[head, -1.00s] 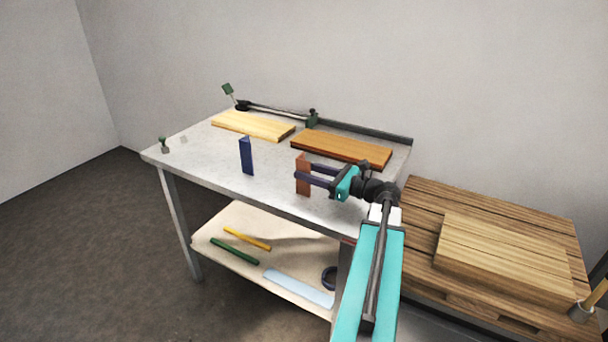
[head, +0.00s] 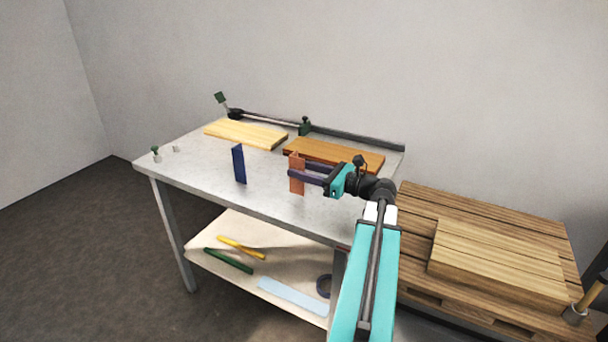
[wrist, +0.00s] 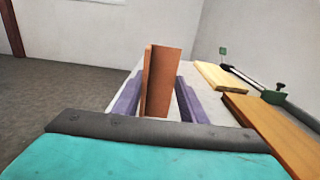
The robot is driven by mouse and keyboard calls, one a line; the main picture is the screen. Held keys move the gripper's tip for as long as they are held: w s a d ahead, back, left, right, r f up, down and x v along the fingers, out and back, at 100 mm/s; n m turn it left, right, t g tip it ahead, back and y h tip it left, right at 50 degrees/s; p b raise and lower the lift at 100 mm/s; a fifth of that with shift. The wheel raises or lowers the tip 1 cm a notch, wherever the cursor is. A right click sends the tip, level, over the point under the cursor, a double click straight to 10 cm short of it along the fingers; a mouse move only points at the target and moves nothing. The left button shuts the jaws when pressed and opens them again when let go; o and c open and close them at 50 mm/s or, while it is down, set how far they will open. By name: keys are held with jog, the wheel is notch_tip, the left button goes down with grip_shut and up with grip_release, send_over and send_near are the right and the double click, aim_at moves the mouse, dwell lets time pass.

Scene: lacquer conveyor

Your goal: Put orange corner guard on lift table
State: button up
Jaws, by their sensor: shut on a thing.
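The orange corner guard (head: 297,185) is an upright, reddish-orange angled piece over the front part of the grey metal-topped table (head: 200,170). My gripper (head: 297,172) is shut on it, with the purple fingers on either side. The guard appears slightly above the tabletop. In the wrist view the guard (wrist: 167,80) stands upright between the fingers (wrist: 157,100). A dark blue corner guard (head: 239,164) stands upright on the table to the left. I cannot tell for sure whether this table is the lift table.
A pale board (head: 245,134) and a brown board (head: 335,154) lie behind the guards. A clamp bar (head: 270,119) runs along the back edge. The lower shelf (head: 215,235) holds strips and a tape roll. A pallet with boards (head: 495,260) is at right.

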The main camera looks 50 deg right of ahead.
jog(key=s+a+b, duration=0.1)
jog(key=s+a, duration=0.2)
jog(key=s, duration=0.4)
jog(key=shift+s+b, duration=0.3)
jog(key=shift+s, duration=0.05)
jog(key=s+b, duration=0.1)
jog(key=b, duration=0.3)
jog(key=shift+s+a+r, duration=0.15)
jog(key=shift+s+r, duration=0.05)
jog(key=shift+s, duration=0.2)
jog(key=shift+c, duration=0.2)
jog(key=shift+s+a+r+b, duration=0.3)
jog(key=shift+s+b, duration=0.5)
jog(key=shift+b, duration=1.1)
jog(key=shift+s+a+r+b, duration=0.1)
jog(key=shift+s+a+b, duration=0.25)
jog(key=shift+s+b, duration=1.05)
jog(key=shift+s+a+r+b, duration=0.25)
jog(key=shift+a+b, duration=0.1)
jog(key=shift+b, duration=2.05)
jog(key=shift+f, duration=0.1)
jog(key=shift+s, duration=0.1)
